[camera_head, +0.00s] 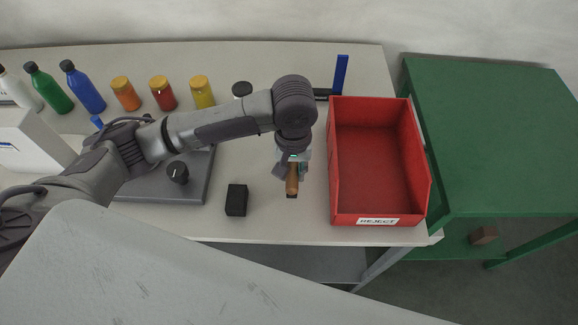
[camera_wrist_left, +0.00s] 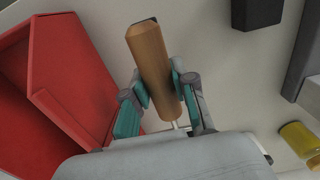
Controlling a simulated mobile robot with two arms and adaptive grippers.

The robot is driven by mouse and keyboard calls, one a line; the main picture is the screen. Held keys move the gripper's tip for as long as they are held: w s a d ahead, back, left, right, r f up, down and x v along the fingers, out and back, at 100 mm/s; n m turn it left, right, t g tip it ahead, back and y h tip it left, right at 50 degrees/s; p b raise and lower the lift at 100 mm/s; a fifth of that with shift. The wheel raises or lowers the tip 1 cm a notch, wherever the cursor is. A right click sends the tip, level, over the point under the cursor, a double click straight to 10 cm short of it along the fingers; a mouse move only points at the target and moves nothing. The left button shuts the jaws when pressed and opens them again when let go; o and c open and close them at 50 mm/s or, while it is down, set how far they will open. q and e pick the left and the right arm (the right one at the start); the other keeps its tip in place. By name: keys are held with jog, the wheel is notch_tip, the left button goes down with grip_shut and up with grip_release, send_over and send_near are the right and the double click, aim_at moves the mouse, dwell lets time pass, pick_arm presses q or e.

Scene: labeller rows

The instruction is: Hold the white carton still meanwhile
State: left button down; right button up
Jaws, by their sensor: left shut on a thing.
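My left gripper (camera_head: 292,158) is shut on a brown wooden handle (camera_head: 292,181), just left of the red bin. In the left wrist view, the fingers of the left gripper (camera_wrist_left: 162,100) clasp the handle (camera_wrist_left: 149,52) from both sides, and a thin pale shaft shows below it. A white box-like thing (camera_head: 28,137), perhaps the white carton, stands at the left edge of the head view. My left arm partly covers it and no gripper touches it. My right gripper is not in view.
The red bin (camera_head: 334,170), labelled REJECT, stands right of the gripper. A black block (camera_head: 236,200) and a grey base with a knob (camera_head: 178,173) lie to its left. Several bottles and jars (camera_head: 163,93) line the back. A green table (camera_head: 490,135) stands at right.

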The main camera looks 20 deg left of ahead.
pick_arm(q)
jog(key=s+d+r, duration=0.4)
jog(key=s+r, duration=0.1)
jog(key=s, duration=0.2)
jog(key=shift+d, duration=0.15)
